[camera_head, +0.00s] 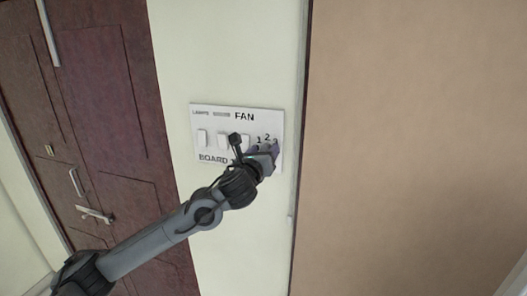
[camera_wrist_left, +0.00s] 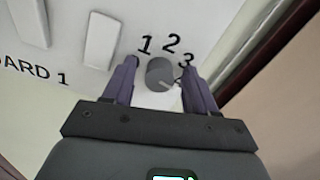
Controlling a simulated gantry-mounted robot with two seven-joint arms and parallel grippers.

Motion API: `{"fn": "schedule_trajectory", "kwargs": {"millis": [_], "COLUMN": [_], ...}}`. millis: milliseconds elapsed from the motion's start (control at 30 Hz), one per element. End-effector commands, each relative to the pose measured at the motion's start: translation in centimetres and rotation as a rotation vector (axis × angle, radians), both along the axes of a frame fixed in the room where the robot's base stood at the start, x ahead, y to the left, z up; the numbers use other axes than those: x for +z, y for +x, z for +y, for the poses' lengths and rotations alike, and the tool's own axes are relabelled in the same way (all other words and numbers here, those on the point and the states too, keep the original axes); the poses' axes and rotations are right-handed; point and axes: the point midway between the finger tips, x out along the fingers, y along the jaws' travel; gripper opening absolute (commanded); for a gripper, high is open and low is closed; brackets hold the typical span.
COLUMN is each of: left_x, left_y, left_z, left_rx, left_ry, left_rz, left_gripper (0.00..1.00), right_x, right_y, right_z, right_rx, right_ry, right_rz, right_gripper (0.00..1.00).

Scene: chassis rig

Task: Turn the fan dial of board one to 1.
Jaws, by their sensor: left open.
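The white switch board (camera_head: 213,123) is on the pale wall, with "FAN" and "BOARD" printed on it; in the left wrist view the board (camera_wrist_left: 120,75) reads "ARD 1". The grey round fan dial (camera_wrist_left: 160,73) shows in the left wrist view, with numbers 1, 2 and 3 around its upper side. Its light pointer mark appears toward the lower right, near the 3. My left gripper (camera_wrist_left: 160,85) is open, with its purple fingers on either side of the dial; contact cannot be told. In the head view my left gripper (camera_head: 266,150) covers the dial. My right gripper is not in view.
White rocker switches (camera_head: 223,141) sit on the board left of the dial. A dark red door (camera_head: 110,110) with a handle (camera_head: 95,215) stands at the left. A brown panel (camera_head: 410,140) stands right of the wall strip.

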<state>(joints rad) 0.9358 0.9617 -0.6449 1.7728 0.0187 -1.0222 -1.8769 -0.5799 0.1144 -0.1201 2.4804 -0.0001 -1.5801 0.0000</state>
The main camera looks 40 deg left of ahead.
Motion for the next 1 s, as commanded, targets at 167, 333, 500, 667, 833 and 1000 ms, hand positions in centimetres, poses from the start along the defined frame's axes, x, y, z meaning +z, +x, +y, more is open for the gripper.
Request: {"fn": "schedule_trajectory", "kwargs": {"millis": [167,333,500,667,833,1000], "left_x": [0.0,0.01,0.01,-0.01,-0.06,-0.17], "left_y": [0.0,-0.02,-0.03,-0.04,-0.04,-0.05], "left_z": [0.0,0.0,0.01,0.02,0.02,0.05], "left_rx": [0.0,0.0,0.0,0.001,0.001,0.001], "left_ry": [0.0,0.0,0.0,-0.002,-0.027,-0.097], "left_rz": [0.0,0.0,0.0,-0.001,-0.011,-0.038], "left_gripper": [0.57,0.34,0.08,0.01,0.01,0.01], "right_x": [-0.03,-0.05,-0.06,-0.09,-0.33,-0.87], "right_y": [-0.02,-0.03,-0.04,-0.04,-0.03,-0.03], "right_z": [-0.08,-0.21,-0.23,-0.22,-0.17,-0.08], "right_rx": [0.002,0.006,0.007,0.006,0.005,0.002], "right_ry": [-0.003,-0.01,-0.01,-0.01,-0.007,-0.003], "right_rz": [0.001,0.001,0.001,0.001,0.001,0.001], "right_gripper": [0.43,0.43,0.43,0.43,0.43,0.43]}}
